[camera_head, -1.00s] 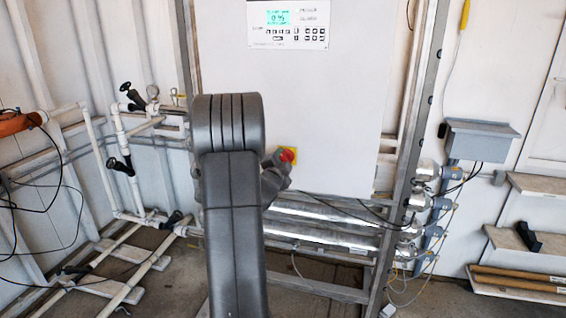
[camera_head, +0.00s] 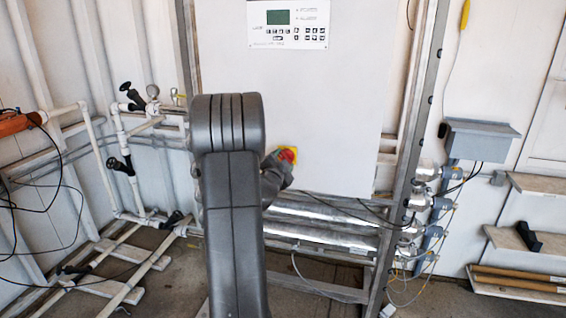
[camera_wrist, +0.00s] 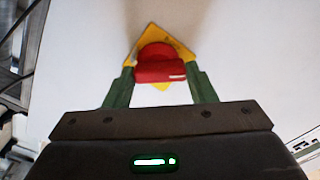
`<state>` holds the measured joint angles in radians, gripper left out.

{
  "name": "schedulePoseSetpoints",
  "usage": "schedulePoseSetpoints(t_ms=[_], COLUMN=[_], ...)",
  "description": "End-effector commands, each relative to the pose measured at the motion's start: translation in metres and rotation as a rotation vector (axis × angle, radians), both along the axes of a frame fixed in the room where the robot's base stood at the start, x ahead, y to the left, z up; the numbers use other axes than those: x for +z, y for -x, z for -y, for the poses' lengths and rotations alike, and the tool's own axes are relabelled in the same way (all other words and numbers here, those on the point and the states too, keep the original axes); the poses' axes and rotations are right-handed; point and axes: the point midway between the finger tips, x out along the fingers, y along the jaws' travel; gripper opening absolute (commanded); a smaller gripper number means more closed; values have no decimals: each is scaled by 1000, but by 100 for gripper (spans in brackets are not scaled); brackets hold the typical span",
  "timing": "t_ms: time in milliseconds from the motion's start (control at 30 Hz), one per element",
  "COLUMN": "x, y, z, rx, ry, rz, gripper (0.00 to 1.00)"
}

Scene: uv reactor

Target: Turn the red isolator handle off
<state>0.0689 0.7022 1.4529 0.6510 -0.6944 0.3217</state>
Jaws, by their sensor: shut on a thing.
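The red isolator handle (camera_head: 288,154) sits on a yellow plate (camera_head: 281,163) low on the white cabinet front. In the wrist view the red handle (camera_wrist: 158,66) lies between the two green fingers of my gripper (camera_wrist: 160,76), which is shut on it. The yellow plate (camera_wrist: 178,42) shows as a diamond behind the handle. In the head view my arm hides part of the area left of the handle, and my gripper (camera_head: 276,168) shows only in part. The display (camera_head: 278,17) at the top of the cabinet is dark, with no lit digits.
The white cabinet (camera_head: 330,100) stands in a grey metal frame. Shiny metal tubes (camera_head: 320,222) run below it. White pipes with black valves (camera_head: 120,165) stand at left. A grey box (camera_head: 482,140) and shelves (camera_head: 520,240) are at right.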

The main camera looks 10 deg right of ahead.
Motion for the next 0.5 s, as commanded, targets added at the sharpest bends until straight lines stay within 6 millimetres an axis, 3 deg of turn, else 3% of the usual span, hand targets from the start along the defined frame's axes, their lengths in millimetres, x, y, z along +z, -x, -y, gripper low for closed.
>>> schedulePoseSetpoints(t_ms=[500], x=[-2], y=[0], z=[-1], rx=[1], ry=[431], rz=[-223], gripper=[28])
